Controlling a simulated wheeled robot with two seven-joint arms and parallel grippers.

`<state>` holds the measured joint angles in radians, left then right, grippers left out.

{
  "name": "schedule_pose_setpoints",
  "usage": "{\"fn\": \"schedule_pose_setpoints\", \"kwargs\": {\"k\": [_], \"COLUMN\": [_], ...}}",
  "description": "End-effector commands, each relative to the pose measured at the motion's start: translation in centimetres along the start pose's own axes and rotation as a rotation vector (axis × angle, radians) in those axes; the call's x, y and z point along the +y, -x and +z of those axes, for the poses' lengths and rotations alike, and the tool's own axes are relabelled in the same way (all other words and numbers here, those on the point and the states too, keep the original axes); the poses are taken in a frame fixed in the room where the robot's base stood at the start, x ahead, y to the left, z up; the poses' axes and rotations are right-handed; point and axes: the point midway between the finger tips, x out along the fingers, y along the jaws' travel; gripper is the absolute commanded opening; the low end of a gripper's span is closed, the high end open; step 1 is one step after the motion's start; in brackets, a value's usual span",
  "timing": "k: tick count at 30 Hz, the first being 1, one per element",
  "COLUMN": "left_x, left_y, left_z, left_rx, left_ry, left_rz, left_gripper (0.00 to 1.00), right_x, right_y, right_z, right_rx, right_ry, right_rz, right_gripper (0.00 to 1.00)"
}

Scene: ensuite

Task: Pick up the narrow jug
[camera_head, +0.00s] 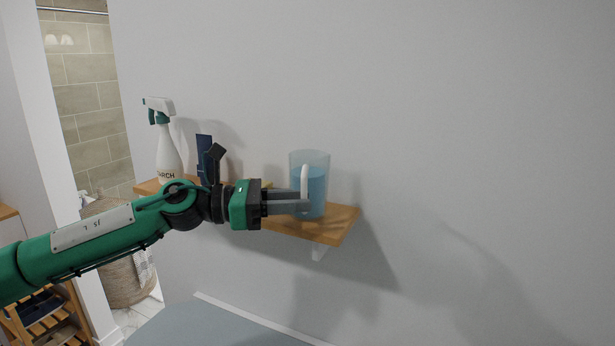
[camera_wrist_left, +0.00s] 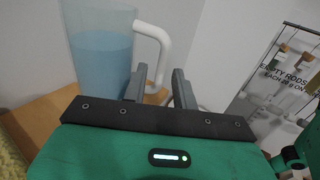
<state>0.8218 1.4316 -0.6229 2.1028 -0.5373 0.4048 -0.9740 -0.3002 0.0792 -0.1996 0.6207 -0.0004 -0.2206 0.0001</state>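The narrow jug (camera_head: 316,182) is clear with blue content and a white handle. It stands upright near the right end of the wooden shelf (camera_head: 341,221). In the left wrist view the jug (camera_wrist_left: 100,58) is at the upper left, its handle (camera_wrist_left: 166,42) on the right. My left gripper (camera_head: 304,200) reaches in from the left at the handle's height. In the left wrist view its fingers (camera_wrist_left: 160,84) are apart, with the lower handle showing between them and gaps visible. The fingers hide part of the jug. My right gripper is not in view.
A white spray bottle (camera_head: 168,150) with a green trigger stands at the shelf's left end. A dark blue item (camera_head: 204,158) stands beside it, partly hidden by my arm. The wall is close behind the shelf. Free space lies right of the shelf.

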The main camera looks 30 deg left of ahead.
Motion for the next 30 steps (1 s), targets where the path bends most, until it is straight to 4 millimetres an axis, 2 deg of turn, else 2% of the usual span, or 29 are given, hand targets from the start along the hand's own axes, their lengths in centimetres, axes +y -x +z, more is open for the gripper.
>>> {"fn": "schedule_pose_setpoints", "kwargs": {"k": [1, 4, 15, 16, 20, 30], "left_x": [0.0, 0.0, 0.0, 0.0, 0.0, 0.0], "left_y": [-0.5, -1.3, -1.9, -1.9, -1.9, -1.9], "left_z": [0.6, 0.4, 0.0, 0.0, 0.0, 0.1], "left_rx": [-0.002, -0.002, -0.001, -0.001, -0.001, -0.002], "left_ry": [0.002, 0.002, 0.000, 0.000, 0.000, -0.002], "left_rz": [-0.002, -0.002, 0.000, 0.000, 0.000, 0.001], "left_gripper": [0.28, 0.28, 0.28, 0.26, 0.01, 0.00], "right_x": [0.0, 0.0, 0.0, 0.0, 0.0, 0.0], "right_y": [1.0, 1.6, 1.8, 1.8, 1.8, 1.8], "right_z": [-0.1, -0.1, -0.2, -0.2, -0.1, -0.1], "right_rx": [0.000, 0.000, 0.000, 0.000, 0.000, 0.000], "right_ry": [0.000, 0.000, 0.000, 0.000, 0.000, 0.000], "right_rz": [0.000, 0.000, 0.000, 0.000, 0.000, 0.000], "right_gripper": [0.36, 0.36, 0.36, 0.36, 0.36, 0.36]}}
